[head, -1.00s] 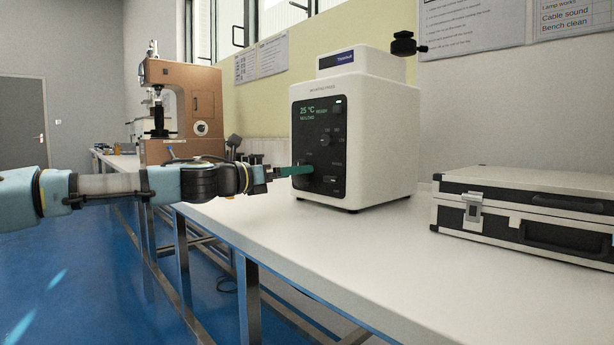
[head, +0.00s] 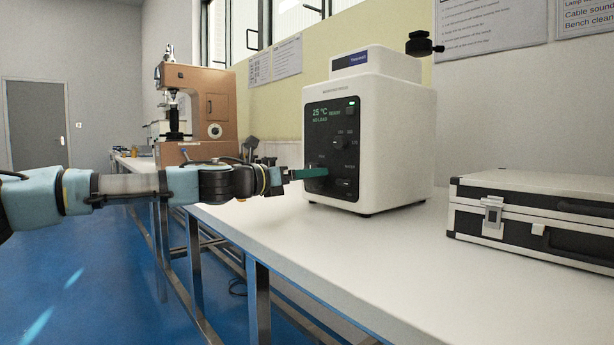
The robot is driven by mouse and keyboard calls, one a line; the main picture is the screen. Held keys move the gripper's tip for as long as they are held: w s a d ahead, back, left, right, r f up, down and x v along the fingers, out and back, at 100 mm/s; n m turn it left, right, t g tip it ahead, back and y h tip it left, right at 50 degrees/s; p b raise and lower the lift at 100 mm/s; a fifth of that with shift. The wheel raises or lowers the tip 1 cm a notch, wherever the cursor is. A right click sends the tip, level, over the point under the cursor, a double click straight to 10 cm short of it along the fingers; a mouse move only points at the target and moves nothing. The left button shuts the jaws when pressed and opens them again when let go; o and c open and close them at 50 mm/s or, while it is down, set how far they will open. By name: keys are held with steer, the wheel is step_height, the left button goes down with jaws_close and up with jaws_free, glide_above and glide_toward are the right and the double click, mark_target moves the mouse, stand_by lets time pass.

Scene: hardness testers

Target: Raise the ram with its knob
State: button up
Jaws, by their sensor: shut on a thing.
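The white mounting press (head: 390,150) stands on the bench with a black front panel (head: 322,130). Its small screen reads 25 °C, READY and what looks like NO LOAD. My gripper (head: 316,172) comes in from the left with green fingers at the lower left of the panel. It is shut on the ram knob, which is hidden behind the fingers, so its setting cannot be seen. Other knobs sit to the upper right and to the right of the fingertips, clear of them.
A black and silver case (head: 540,215) lies on the bench (head: 350,260) to the right. A brown hardness tester (head: 215,105) stands behind my arm at the left. The bench front is bare, with blue floor beside it.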

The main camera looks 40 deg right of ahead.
steer(key=shift+c, duration=1.1)
